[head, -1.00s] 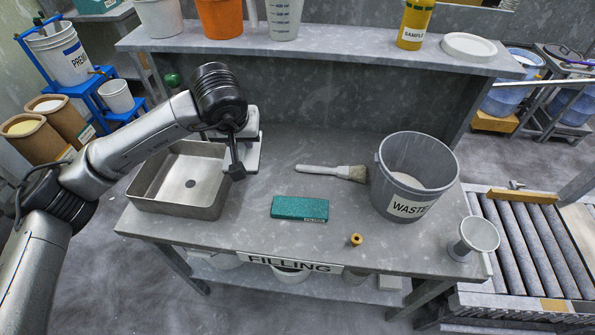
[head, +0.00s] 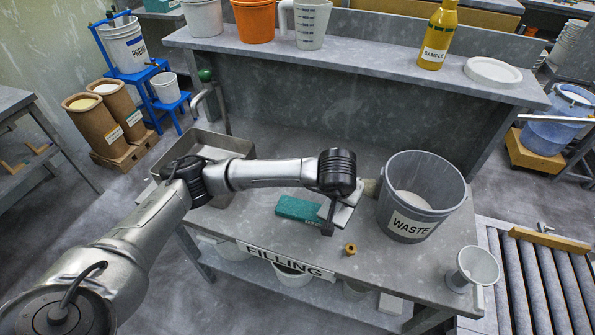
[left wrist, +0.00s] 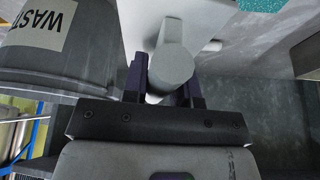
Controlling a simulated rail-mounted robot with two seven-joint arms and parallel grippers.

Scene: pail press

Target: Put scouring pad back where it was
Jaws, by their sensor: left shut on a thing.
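The scouring pad, a teal block (head: 296,208), lies on the filling bench; its right end is partly covered by my left gripper and the held thing. A strip of teal shows at the top right of the left wrist view (left wrist: 262,4). My left gripper (head: 329,228) is above the bench just right of the pad. Its fingers (left wrist: 165,88) are shut on a pale tool with a rounded handle (left wrist: 172,66) and a flat pale part (head: 343,215); I cannot tell what tool it is. My right gripper is not in view.
A grey waste pail (head: 422,197) stands close to the right of the gripper. Brush bristles (head: 371,188) show behind my arm. A small brass piece (head: 350,249) is near the front edge.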

